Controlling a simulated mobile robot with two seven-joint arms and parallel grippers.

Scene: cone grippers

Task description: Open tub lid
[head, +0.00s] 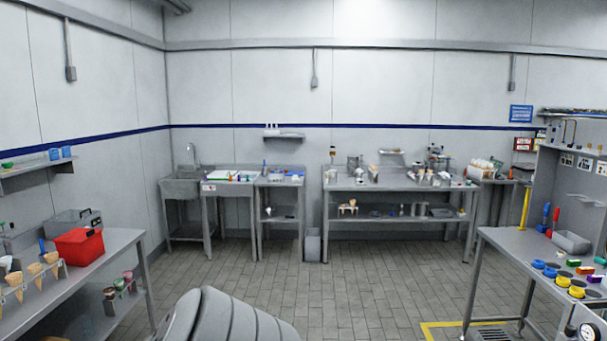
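I cannot tell for certain which thing is the tub. A red box (79,248) with a dark handle on top stands on the left table (112,252). Small round pieces in blue (550,270) and yellow (577,291), possibly tub lids, sit on the right table (510,241). They are too small to tell whether they are shut. Neither of my grippers shows in the head view. A grey ribbed part, seemingly mine, rises at the bottom centre.
A cone rack (30,278) stands at the left table's front. A grey container (571,242) stands on the right table. A sink (187,182) and a long workbench (398,181) line the back wall. The tiled floor (360,285) between the tables is clear.

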